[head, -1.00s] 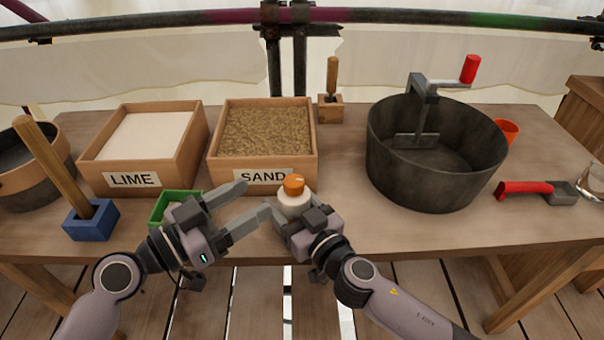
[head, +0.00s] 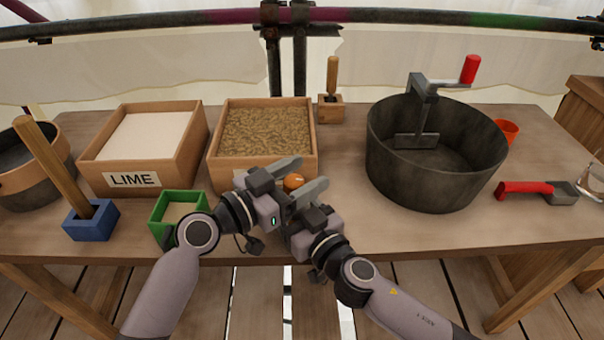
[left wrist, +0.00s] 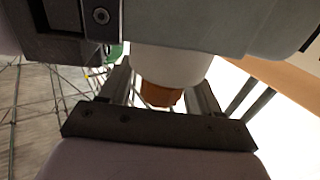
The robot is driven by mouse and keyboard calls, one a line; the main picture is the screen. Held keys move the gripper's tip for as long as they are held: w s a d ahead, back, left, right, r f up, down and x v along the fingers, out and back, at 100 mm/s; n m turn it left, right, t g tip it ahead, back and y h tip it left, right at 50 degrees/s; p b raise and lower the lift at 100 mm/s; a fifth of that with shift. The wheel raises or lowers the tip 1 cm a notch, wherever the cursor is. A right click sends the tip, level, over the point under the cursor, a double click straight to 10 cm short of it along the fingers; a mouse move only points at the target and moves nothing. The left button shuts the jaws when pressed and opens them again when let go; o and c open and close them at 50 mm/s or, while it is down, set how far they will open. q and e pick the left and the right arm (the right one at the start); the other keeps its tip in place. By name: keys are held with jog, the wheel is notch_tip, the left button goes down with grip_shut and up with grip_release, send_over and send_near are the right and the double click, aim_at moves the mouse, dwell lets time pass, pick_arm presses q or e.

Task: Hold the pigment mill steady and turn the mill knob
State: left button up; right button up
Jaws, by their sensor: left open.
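The pigment mill shows as an orange knob (head: 293,181) in the head view, in front of the sand box. Its white body is mostly hidden there by my grippers. In the left wrist view the white body (left wrist: 172,67) shows, with the orange knob (left wrist: 160,96) on its end. My left gripper (head: 311,174) is open, its fingers on either side of the knob. In the left wrist view a gap shows between the fingers (left wrist: 160,88) and the knob. My right gripper (head: 312,218) is low at the mill; its fingers are hidden behind the left one.
The sand box (head: 214,160) stands just behind the mill, with the lime box (head: 190,160) to its left. A green container (head: 160,236) and a blue block (head: 77,224) stand at the left front. A large dark tub (head: 420,185) stands to the right; the table between is clear.

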pick_arm(q)
jog(key=shift+w+d, duration=0.1)
jog(key=shift+d, duration=0.05)
jog(key=c, duration=1)
jog(key=shift+m+g+h, duration=0.3)
jog(key=shift+m+g, duration=0.1)
jog(key=shift+g, duration=0.1)
jog(key=shift+s+d+f+m+g+h, duration=0.1)
jog(key=shift+s+m+g+h, duration=0.1)
jog(key=shift+m+g+h, duration=0.85)
jog(key=m+g, duration=0.1)
jog(key=g, duration=0.2)
jog(key=m+g+h, duration=0.1)
jog(key=m+g, duration=0.1)
jog(key=g, duration=0.1)
jog(key=shift+s+d+m, duration=0.1)
jog(key=shift+s+m, duration=0.1)
jog(key=shift+m, duration=0.05)
jog(key=shift+s+m+g+y, duration=0.25)
jog(key=shift+m+g, duration=0.8)
jog(key=shift+g, duration=0.7)
jog(key=shift+s+m+g+y, duration=0.2)
jog(key=shift+m+g, duration=0.85)
jog(key=shift+g, duration=0.65)
